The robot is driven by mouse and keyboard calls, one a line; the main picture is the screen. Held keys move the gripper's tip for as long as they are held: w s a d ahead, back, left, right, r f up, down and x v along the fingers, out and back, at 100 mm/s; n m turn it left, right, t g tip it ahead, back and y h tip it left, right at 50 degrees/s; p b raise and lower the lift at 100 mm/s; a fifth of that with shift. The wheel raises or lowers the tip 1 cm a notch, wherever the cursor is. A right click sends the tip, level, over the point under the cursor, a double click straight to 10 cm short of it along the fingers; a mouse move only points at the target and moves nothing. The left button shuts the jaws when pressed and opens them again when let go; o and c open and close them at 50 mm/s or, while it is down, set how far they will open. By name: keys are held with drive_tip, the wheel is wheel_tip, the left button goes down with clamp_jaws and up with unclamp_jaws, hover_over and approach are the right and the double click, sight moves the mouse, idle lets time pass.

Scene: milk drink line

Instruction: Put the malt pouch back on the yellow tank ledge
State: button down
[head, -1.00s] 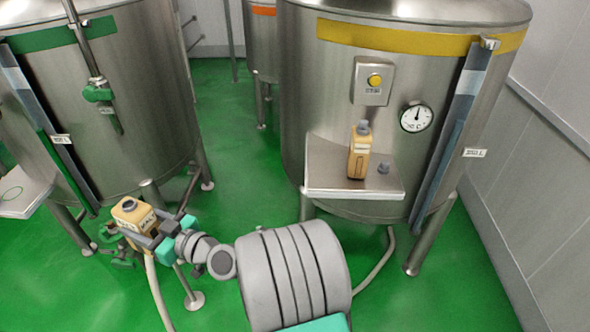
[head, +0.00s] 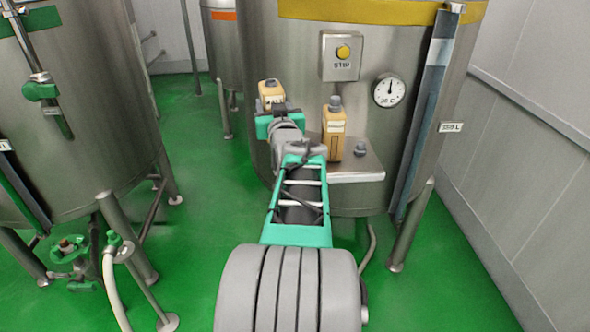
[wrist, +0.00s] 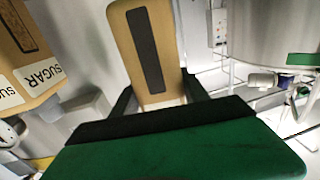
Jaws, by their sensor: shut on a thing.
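The malt pouch (head: 270,94), a tan pouch with a grey cap, is held in my gripper (head: 279,110) in front of the yellow-banded tank, left of the ledge's standing pouch. In the wrist view, the held pouch (wrist: 150,45) shows a dark strip between my gripper's fingers (wrist: 160,98). The yellow tank ledge (head: 362,171) is a steel shelf on the tank's front. My arm hides its left part, so I cannot tell whether the held pouch is over it. The sugar pouch (head: 334,132) stands upright on the ledge; its SUGAR labels (wrist: 42,76) read in the wrist view.
A small dark knob (head: 361,150) sits on the ledge right of the sugar pouch. A button box (head: 341,56) and round gauge (head: 389,90) are on the tank above. A green-banded tank (head: 85,110) stands at left. Bare ledge shows at the front right.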

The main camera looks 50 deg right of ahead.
drive_tip(key=s+d+r+m+g+h, duration=0.2)
drive_tip(key=s+d, duration=0.2)
drive_tip(key=s, duration=0.1)
drive_tip(key=shift+w+d+f, duration=0.1)
drive_tip(key=shift+w+f, duration=0.05)
drive_tip(key=shift+f, duration=2.3)
drive_tip(key=shift+w+f, duration=0.1)
drive_tip(key=shift+f, duration=2.35)
drive_tip(key=c, duration=0.6)
unclamp_jaws()
drive_tip(key=shift+r, duration=0.1)
